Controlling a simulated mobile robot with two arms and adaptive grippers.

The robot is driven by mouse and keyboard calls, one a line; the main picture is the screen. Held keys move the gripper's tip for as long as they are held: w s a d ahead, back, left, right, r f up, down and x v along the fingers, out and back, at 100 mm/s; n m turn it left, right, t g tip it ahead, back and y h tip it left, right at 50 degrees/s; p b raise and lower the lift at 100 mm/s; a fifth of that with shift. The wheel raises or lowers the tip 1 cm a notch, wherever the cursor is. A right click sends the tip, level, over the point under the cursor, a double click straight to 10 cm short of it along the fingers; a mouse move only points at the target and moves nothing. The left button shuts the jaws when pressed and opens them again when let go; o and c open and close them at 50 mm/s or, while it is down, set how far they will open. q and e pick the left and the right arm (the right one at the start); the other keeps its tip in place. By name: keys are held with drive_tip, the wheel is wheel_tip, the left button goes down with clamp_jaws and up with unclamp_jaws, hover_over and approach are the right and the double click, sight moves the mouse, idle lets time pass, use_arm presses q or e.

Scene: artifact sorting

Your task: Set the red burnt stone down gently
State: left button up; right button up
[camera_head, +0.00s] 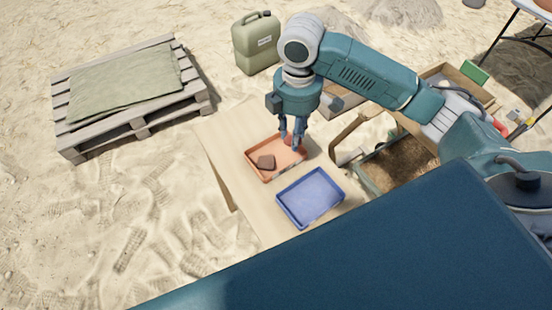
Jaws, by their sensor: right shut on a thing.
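My right gripper (292,145) points down over the far right part of an orange tray (255,174) on the table. It is shut on a small reddish stone (288,140), mostly hidden between the fingers. Whether the stone touches the tray floor, I cannot tell. A dark brown stone (266,162) lies in the same tray, left of the gripper. My left gripper is out of view.
A blue tray (311,197), empty, sits nearer on the table (226,140). Right of it is a soil-filled box (395,165). A green jerrycan (256,45) and a pallet (130,95) with folded cloth stand on the sand beyond.

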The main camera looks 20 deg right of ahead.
sight(288, 151)
drive_tip(key=w+d+r+n+b, duration=0.25)
drive_tip(key=w+r+n, duration=0.35)
drive_tip(key=n, duration=0.4)
use_arm(q)
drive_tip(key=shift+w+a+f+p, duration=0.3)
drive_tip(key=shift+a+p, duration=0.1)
drive_tip(key=shift+p, duration=0.75)
use_arm(e)
drive_tip(key=f, duration=1.4)
drive_tip(key=w+f, duration=0.1)
drive_tip(key=f, duration=0.5)
drive_tip(key=shift+f, duration=0.4)
drive_tip(key=o, duration=0.9)
drive_tip(key=shift+f, duration=0.1)
drive_tip(key=shift+c, duration=0.2)
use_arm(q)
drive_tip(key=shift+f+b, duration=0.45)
use_arm(e)
wheel_tip(288, 151, up, 12)
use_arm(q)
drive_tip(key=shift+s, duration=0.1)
